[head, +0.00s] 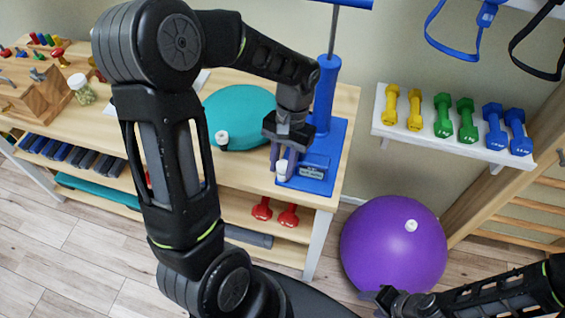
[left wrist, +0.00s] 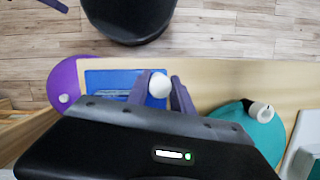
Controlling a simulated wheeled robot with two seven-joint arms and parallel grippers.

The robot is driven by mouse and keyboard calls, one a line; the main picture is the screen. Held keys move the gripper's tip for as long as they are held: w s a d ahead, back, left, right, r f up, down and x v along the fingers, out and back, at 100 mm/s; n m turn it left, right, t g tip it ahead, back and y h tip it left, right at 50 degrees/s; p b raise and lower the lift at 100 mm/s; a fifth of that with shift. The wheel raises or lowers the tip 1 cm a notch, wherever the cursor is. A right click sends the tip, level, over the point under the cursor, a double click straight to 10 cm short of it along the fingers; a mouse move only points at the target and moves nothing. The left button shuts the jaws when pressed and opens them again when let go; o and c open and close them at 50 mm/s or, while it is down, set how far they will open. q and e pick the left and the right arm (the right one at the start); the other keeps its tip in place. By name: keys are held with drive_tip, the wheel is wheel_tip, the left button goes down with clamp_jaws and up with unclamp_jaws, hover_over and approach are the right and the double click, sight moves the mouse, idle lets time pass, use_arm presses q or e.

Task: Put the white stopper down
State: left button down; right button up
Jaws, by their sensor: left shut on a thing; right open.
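My left gripper (head: 284,165) is shut on the white stopper (head: 281,173), over the front-left part of the blue device's base. In the left wrist view the stopper (left wrist: 159,86) shows as a round white end between the two fingers (left wrist: 157,95). I cannot tell whether its lower end touches the base or table. My right gripper (head: 380,298) is open and empty at the lower right, in front of the purple ball.
The blue device (head: 335,150) with its upright column stands at the wooden table's right end (head: 240,185). A teal cushion (head: 245,108) with a white plug lies left of it. A purple ball (head: 385,255) is on the floor; dumbbells fill a wall shelf (head: 400,132).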

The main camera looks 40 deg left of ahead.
use_arm(q)
drive_tip(key=shift+f, duration=0.1)
drive_tip(key=shift+f+b, duration=0.45)
drive_tip(key=shift+f, duration=0.05)
drive_tip(key=c, duration=1.1)
unclamp_jaws()
drive_tip(key=shift+r+p, duration=0.5)
drive_tip(key=shift+r, duration=0.1)
drive_tip(key=v, duration=1.2)
drive_tip(key=shift+p, duration=0.4)
